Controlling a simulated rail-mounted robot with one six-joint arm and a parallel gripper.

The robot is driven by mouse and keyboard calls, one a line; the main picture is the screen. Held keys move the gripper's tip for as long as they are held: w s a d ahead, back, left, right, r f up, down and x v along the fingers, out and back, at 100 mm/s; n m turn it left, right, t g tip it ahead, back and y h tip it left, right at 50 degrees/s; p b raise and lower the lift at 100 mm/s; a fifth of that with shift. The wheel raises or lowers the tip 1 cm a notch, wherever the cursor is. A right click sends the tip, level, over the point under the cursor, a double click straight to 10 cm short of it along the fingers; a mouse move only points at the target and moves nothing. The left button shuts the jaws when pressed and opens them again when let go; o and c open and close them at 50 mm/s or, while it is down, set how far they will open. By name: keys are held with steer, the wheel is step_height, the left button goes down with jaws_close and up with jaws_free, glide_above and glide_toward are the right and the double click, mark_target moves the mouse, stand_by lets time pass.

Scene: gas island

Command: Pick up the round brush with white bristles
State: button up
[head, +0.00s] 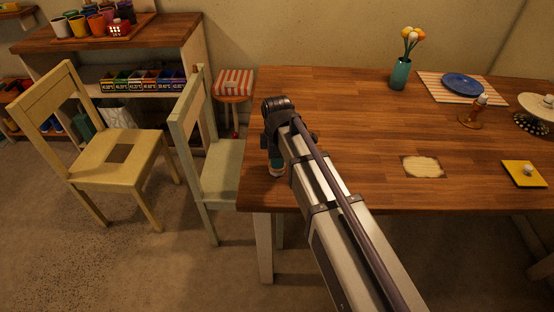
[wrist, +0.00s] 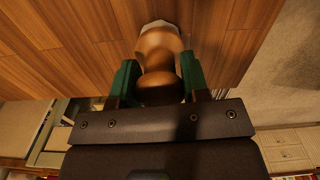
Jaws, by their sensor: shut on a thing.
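My gripper (wrist: 158,80) shows in the wrist view with its two green fingers closed on the sides of a rounded brown wooden body, which I take to be the round brush (wrist: 160,48). A pale rim shows at its far end; the bristles are not clearly seen. In the head view, my gripper (head: 277,163) points down at the left end of the wooden table, mostly hidden by my arm. Only a small part of the brush shows below it. I cannot tell whether the brush touches the table.
The wooden table (head: 350,150) holds a teal vase (head: 400,74), a blue plate (head: 461,84), a brown stand (head: 473,115), a burnt-looking patch (head: 422,167) and a yellow square (head: 524,174). A pale green chair (head: 205,165) stands close to the table's left edge.

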step_height(320, 180, up, 10)
steer(key=p, duration=0.9)
steer(key=shift+r+p, duration=0.1)
steer(key=shift+p, duration=0.3)
